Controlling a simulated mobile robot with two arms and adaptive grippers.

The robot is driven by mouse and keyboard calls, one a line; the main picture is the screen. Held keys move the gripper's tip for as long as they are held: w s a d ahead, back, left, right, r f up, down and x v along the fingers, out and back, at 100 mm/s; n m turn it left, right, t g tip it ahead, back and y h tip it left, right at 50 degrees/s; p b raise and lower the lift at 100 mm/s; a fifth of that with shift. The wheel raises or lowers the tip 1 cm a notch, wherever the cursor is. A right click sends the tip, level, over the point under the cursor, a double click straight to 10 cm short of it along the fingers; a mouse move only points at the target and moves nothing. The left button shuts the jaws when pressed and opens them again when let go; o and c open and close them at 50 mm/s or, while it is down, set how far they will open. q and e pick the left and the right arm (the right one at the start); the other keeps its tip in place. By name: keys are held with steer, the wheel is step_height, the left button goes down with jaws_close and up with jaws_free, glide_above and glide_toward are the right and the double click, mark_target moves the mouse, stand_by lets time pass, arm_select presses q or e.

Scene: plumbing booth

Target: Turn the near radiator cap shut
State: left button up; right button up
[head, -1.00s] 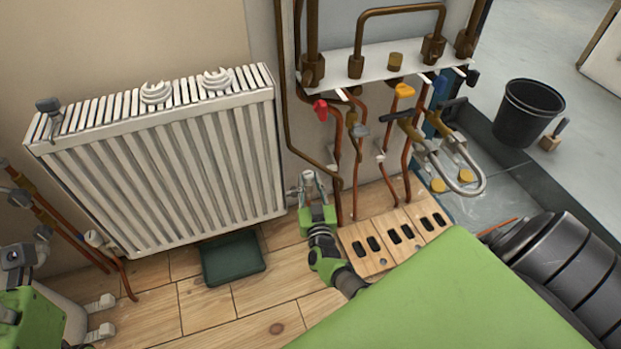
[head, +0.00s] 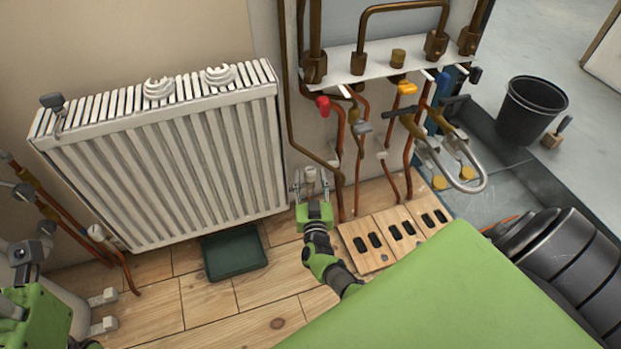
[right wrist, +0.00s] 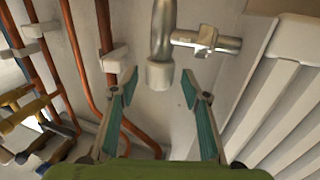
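The near radiator cap (head: 310,174) is a small pale cylinder at the radiator's lower right corner. In the right wrist view the cap (right wrist: 160,75) sits at the end of a metal valve (right wrist: 163,30). My right gripper (head: 311,187) is open, with one finger on each side of the cap. In the right wrist view the fingertips (right wrist: 160,88) stand apart, with gaps between them and the cap.
Copper pipes and a manifold (head: 395,60) are to the right of the cap. A slotted wooden block (head: 380,262) lies beside my right arm. A black bucket (head: 530,108) stands farther right.

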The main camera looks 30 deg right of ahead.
steer(key=shift+s, duration=0.1)
steer(key=v, duration=1.2)
steer(key=shift+r, duration=0.1)
